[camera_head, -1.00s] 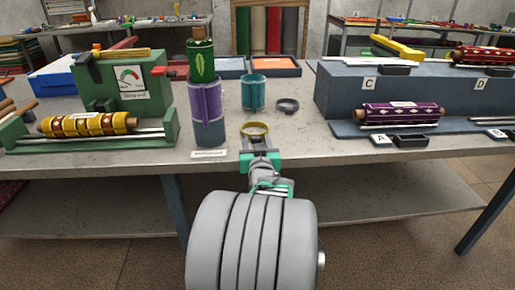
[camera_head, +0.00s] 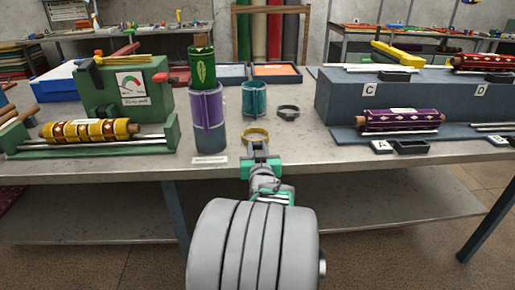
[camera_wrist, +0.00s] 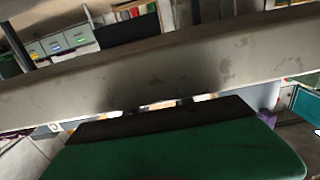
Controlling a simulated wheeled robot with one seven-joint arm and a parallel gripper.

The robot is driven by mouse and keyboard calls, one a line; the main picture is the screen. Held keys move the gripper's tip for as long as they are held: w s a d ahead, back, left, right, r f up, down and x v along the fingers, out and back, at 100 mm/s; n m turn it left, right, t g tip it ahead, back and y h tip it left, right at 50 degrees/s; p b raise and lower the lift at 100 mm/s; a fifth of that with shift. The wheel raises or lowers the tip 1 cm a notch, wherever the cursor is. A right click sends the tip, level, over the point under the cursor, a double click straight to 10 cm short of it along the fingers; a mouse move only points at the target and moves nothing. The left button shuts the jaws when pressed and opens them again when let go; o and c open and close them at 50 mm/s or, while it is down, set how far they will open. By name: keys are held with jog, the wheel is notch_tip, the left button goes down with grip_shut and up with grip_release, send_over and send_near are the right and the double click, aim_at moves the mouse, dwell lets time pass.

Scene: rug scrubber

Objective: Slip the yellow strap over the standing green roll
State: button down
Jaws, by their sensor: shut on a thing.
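The green roll (camera_head: 201,74) stands upright in a purple sleeve holder (camera_head: 207,109) with a grey lower part, left of centre on the table; its brown core tip sticks out on top. The yellow strap (camera_head: 256,131) is a closed loop held level at the tips of my gripper (camera_head: 260,148). My gripper is shut on the strap's near side, to the right of the purple holder and lower in the picture than the green roll. The strap is apart from the roll. In the wrist view dark and green gripper parts fill the bottom; the strap cannot be made out there.
A teal sleeve (camera_head: 255,99) and a dark ring (camera_head: 288,111) stand behind the strap. A green gauge stand (camera_head: 125,87) with a yellow roll (camera_head: 87,130) is at left. A blue-grey block (camera_head: 350,95) with a purple roll (camera_head: 402,120) is at right.

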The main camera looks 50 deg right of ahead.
jog(key=shift+r, duration=0.1)
jog(key=shift+r+p, duration=1.35)
jog(key=shift+r, duration=1.05)
